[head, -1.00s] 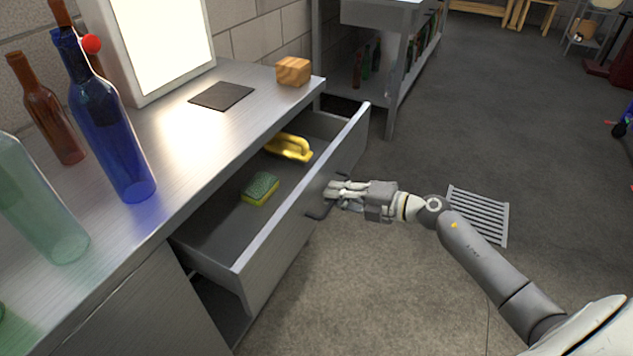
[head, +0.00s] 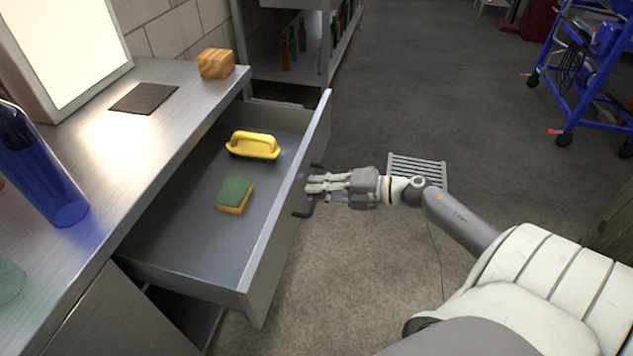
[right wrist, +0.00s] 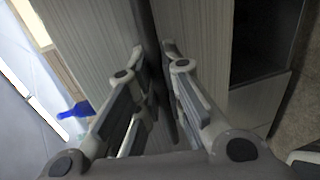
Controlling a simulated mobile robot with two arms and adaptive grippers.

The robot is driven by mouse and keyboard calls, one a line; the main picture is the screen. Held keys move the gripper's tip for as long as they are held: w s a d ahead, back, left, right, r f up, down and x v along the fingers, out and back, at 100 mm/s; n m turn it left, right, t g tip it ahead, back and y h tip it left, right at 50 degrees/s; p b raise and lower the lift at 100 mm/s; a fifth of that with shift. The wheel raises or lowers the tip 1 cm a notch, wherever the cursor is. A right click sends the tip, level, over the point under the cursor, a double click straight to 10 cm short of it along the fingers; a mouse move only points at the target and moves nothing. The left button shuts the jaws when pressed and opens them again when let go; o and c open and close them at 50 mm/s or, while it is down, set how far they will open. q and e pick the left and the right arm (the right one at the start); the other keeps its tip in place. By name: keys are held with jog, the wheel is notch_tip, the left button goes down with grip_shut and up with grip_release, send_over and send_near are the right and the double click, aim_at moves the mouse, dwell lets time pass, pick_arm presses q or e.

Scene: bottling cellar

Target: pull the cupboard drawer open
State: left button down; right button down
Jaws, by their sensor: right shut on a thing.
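The cupboard drawer (head: 180,262) stands well out from the cupboard (head: 70,300) in the head view, with its inside in plain sight. In it lie a yellow-handled brush (head: 253,145) and a green and yellow sponge (head: 235,194). My right gripper (head: 312,186) is at the dark bar handle (head: 303,212) on the drawer front, shut on it. My left gripper is not in view.
On the worktop stand a blue bottle (head: 45,175), a wooden block (head: 216,64), a dark flat mat (head: 144,98) and a bright panel (head: 70,50). A blue trolley (head: 590,75) is at the far right. The floor around the drain grate (head: 418,170) is clear.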

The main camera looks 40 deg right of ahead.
jog(key=c, duration=1.5)
grip_release()
jog(key=v, duration=1.2)
jog(key=shift+f, duration=0.1)
jog(key=shift+w, duration=0.1)
